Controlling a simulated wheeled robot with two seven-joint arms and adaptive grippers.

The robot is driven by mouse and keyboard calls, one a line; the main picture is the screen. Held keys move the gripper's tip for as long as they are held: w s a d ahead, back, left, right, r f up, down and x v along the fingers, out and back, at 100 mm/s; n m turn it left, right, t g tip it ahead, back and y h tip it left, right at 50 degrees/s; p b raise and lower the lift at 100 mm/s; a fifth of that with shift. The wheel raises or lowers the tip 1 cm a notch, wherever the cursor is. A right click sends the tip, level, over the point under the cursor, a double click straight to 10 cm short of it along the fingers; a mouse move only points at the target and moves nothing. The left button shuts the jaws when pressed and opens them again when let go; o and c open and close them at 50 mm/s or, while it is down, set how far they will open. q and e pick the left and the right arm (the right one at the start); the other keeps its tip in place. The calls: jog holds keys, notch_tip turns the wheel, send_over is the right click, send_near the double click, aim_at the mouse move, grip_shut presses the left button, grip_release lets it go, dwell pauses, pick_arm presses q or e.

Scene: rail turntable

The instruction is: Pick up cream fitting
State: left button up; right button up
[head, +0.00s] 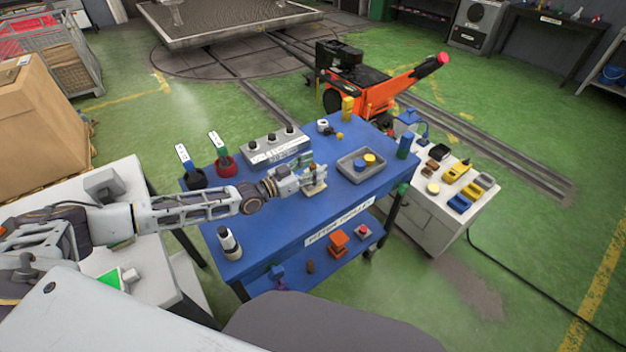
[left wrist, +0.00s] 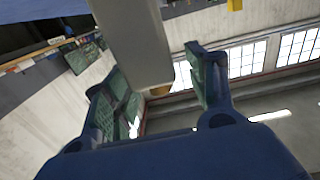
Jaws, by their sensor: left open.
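A cream fitting (head: 315,190) stands on the blue cart top (head: 270,215), partly hidden by my left gripper (head: 308,177). The left gripper reaches in from the left, low over the cart, with its fingers at the fitting. In the left wrist view the left gripper (left wrist: 170,95) is open, its green-padded fingers spread apart. A pale grey upright shape (left wrist: 134,40) shows between and beyond the fingers, with a small tan piece at its end; I cannot tell whether it touches either finger. My right gripper is not in view.
A grey tray (head: 352,176) with blue and yellow pieces lies right of the gripper. A grey block with black knobs (head: 275,148) stands behind. Red (head: 224,165) and black (head: 196,178) holders with labels stand back left. A black-and-white bottle (head: 229,243) stands front left.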

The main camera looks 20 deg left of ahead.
pick_arm(q)
jog(key=shift+c, duration=0.5)
grip_shut()
jog(key=shift+r, duration=0.2)
jog(key=shift+r+p, duration=0.55)
jog(key=shift+r, duration=4.35)
